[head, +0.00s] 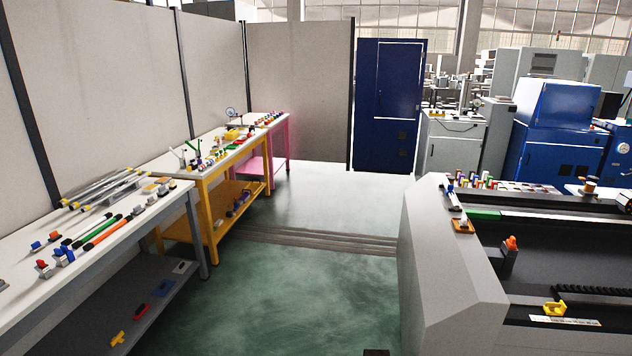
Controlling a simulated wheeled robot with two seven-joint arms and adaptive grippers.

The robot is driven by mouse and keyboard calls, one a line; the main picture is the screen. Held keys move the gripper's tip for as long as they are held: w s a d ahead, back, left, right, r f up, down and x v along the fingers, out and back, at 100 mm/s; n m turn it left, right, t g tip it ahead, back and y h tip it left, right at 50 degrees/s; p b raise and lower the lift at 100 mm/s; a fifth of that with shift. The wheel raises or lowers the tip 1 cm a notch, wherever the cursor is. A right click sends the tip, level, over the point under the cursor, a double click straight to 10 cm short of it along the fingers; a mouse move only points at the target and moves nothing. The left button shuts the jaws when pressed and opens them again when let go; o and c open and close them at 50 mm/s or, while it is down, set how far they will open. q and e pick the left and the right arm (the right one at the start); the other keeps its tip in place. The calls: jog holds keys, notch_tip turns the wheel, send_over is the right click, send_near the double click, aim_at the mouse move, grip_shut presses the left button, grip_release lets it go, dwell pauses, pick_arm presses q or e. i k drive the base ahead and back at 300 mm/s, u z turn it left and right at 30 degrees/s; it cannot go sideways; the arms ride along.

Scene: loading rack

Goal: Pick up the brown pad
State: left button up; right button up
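I cannot single out the brown pad with certainty. A small orange-brown block (462,226) with a light part on it sits on the left edge of the grey machine at the right. Small tan and yellowish pieces (152,189) lie near the far right corner of the white-topped table at the left; they are too small to identify. Neither of my grippers shows in the head view.
The white table (110,240) at left holds rods and small parts, with a lower shelf. Yellow (207,215) and pink (270,160) tables stand behind. The grey machine (440,265) fills the right. Green floor (300,295) between is mostly clear. A dark blue cabinet (388,110) stands at the back.

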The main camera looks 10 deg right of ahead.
aim_at(462, 223)
jog(key=i, duration=2)
jog(key=u, duration=0.05)
